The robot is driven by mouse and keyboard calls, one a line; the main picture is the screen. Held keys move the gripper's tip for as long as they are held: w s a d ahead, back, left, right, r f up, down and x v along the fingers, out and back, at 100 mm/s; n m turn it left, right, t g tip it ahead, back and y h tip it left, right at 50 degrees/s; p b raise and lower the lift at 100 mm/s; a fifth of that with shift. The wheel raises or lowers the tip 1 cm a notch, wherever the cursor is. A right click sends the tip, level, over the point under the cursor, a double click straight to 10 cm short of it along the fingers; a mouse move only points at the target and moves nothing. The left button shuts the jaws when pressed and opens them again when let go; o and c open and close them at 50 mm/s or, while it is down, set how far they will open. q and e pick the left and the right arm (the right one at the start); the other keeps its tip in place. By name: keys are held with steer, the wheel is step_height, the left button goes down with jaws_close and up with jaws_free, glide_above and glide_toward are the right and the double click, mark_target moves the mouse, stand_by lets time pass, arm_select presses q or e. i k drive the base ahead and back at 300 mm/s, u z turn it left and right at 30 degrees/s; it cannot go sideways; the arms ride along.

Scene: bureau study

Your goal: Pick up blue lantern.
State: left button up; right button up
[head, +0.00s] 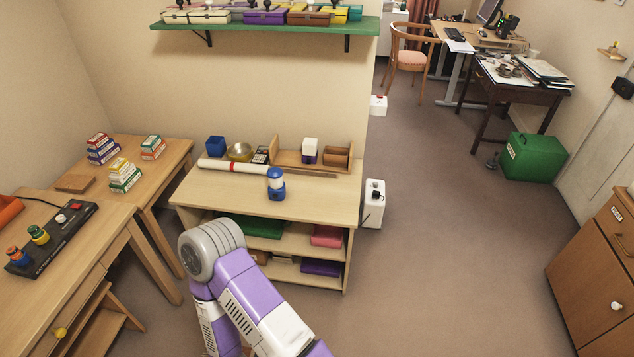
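The blue lantern (276,184) stands upright on the top of the wooden shelf unit (325,200), near its front middle. It has a blue base, a pale middle band and a blue cap. One of my arms, purple and white, rises from the bottom of the head view in front of the shelf unit, with its grey joint left of and below the lantern. Neither gripper can be seen in the head view, and nothing touches the lantern.
Behind the lantern lie a white roll with a red band (233,166), a brass bowl (239,152), a blue cup (215,146) and a wooden rack (290,157). A green wall shelf (265,27) hangs above. Desks (100,240) stand at left. Open carpet (450,230) lies at right.

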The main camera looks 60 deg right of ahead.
mark_target(276, 185)
steer(key=z, duration=1.15)
steer(key=i, duration=1.15)
steer(key=z, duration=0.65)
steer(key=i, duration=0.85)
steer(key=z, duration=0.15)
